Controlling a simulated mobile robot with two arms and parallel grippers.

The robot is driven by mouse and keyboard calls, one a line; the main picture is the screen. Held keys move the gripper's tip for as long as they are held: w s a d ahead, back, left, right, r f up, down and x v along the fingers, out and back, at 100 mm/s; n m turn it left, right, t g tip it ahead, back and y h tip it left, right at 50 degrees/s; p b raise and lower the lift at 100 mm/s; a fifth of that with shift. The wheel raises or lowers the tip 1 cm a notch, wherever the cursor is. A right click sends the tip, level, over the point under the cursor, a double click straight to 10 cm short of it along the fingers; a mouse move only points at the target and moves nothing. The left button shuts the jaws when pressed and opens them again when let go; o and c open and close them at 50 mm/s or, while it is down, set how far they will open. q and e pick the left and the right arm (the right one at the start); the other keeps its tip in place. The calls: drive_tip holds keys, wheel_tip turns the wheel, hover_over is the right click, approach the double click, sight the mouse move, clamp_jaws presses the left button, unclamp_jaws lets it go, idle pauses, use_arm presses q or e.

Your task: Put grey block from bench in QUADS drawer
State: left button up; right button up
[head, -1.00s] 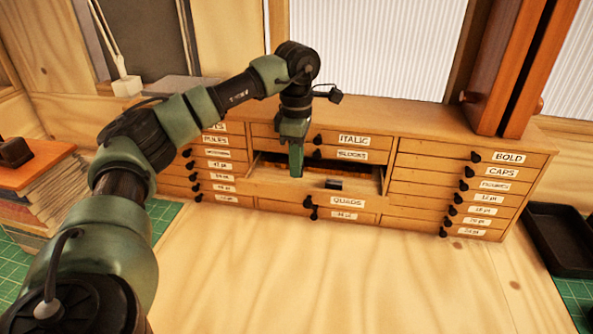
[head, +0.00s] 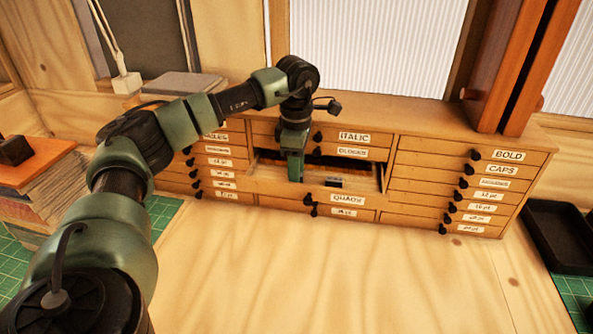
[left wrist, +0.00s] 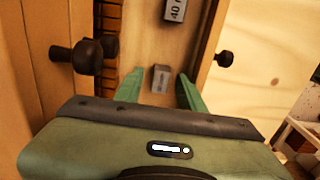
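The QUADS drawer (head: 348,200) is pulled open in the middle of the cabinet; its bare floor (left wrist: 140,58) shows in the left wrist view. My left gripper (head: 295,180) reaches down into it. In the left wrist view, my left gripper (left wrist: 160,88) is open, its green fingers spread around a small grey block (left wrist: 160,78) with a gap on both sides. The block appears to rest on the drawer floor. A second grey block (left wrist: 174,9), partly labelled "40", lies farther along the drawer and shows in the head view (head: 334,182). My right gripper is out of view.
The wooden cabinet (head: 478,184) has closed labelled drawers with dark knobs around the open one. The bench (head: 350,275) in front is clear. A black tray (head: 562,240) stands at right, stacked books (head: 40,185) at left.

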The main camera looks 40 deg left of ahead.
use_arm(q)
drive_tip(key=shift+r, duration=0.65)
wheel_tip(320, 180, up, 7)
drive_tip(key=shift+w+r+b, duration=0.1)
drive_tip(key=shift+b, duration=0.9)
wheel_tip(320, 180, up, 4)
drive_tip(key=shift+f+p, duration=0.1)
drive_tip(key=shift+p, duration=0.4)
drive_tip(key=shift+c, duration=0.2)
